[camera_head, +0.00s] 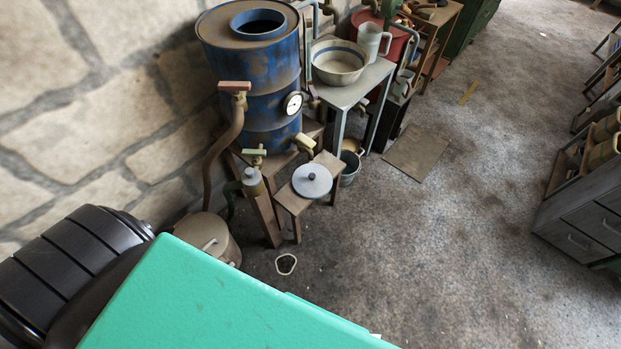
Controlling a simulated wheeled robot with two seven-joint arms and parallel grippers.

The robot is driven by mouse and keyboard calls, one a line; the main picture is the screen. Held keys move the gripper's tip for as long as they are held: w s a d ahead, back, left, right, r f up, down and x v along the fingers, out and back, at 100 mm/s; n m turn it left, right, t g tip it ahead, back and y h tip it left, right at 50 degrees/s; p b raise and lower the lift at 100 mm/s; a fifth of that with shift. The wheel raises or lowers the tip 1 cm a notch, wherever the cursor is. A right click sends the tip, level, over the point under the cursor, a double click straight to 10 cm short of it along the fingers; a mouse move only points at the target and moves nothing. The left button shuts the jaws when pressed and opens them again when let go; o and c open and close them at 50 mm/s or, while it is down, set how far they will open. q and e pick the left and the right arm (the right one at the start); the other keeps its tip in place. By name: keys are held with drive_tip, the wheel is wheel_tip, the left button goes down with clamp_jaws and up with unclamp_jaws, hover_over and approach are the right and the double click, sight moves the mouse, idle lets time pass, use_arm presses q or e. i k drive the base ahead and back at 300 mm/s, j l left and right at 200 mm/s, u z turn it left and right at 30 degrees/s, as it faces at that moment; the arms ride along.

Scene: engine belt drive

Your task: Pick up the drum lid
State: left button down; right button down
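A round grey lid with a dark knob (312,181), which looks like the drum lid, lies flat on a small wooden stool (330,163). The stool stands on the floor in front of a blue metal drum (272,94). The drum has a rusty top with a raised round collar and a dark open hole. A white dial gauge sits on its side. The lid is clear of the drum and nothing holds it. Neither of my grippers shows in the head view.
A table with a bowl (339,62) and a pale jug (373,40) stands right of the drum. Pipes and valves (235,88) crowd its front. A bucket (349,166) is beside the stool. A green surface (230,305) fills the near foreground. Open floor (430,240) lies to the right.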

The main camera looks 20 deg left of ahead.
sight(310, 180)
drive_tip(key=i+l, duration=0.2)
drive_tip(key=i, duration=0.25)
drive_tip(key=i+l, duration=0.2)
drive_tip(key=i, duration=0.25)
